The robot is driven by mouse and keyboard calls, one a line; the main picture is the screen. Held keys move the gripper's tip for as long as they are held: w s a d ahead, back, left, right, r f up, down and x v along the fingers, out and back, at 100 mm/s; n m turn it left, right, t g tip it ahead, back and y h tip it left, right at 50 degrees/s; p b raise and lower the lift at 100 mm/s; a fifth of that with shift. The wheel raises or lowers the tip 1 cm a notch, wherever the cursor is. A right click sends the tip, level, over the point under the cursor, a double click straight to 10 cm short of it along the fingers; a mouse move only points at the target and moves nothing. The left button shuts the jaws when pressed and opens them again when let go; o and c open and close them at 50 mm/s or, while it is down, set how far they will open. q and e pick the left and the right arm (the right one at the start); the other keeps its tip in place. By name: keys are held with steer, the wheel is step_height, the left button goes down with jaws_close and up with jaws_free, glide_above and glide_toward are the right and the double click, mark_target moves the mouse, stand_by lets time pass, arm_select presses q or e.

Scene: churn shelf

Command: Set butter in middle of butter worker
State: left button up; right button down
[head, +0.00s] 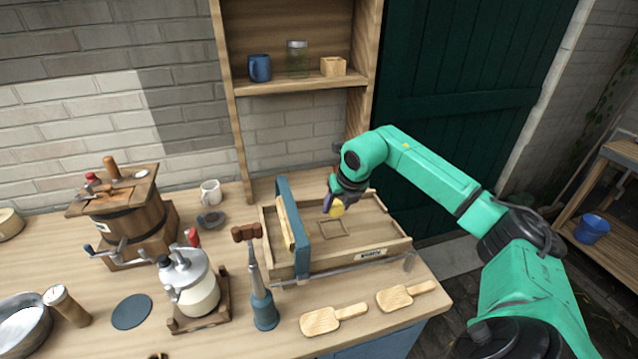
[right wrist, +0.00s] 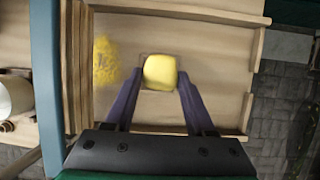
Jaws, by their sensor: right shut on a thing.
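The yellow butter (head: 337,208) is a small rounded block. My right gripper (head: 332,202) is shut on it and holds it over the butter worker (head: 379,228), a shallow wooden tray with low walls. In the right wrist view the butter (right wrist: 160,71) sits between the two purple fingertips of the right gripper (right wrist: 159,85), with the tray floor beneath. A square outline (head: 333,228) is marked on the tray floor, just below the butter in the head view. The exact height of the butter above the floor is hard to tell. My left gripper is not in view.
A blue upright frame (head: 293,225) with a wooden roller crosses the tray's left part. A yellow patch (right wrist: 105,62) shows left of the butter.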

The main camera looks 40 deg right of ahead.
mark_target(338, 216)
steer(key=shift+w+d+f, duration=0.1)
steer(key=shift+w, duration=0.45)
steer(key=shift+s, duration=0.2)
steer(key=shift+s+a+f+b, duration=0.2)
steer(key=shift+s+f+b, duration=0.2)
steer(key=shift+s+b, duration=0.2)
steer(key=shift+s+a+f+b, duration=0.15)
steer(key=shift+s+f+b, duration=0.2)
steer(key=shift+s+b, duration=0.2)
steer(key=shift+b+x, duration=0.5)
steer(key=shift+x, duration=0.7)
steer(key=shift+w, duration=0.2)
steer(key=shift+s+r, duration=0.1)
steer(key=shift+s, duration=0.05)
steer(key=shift+s+a, duration=0.1)
arm_select(q)
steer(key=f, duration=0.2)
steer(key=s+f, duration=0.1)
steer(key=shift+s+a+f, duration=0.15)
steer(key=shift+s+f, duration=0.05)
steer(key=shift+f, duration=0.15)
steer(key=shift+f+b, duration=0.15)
steer(key=shift+b, duration=0.2)
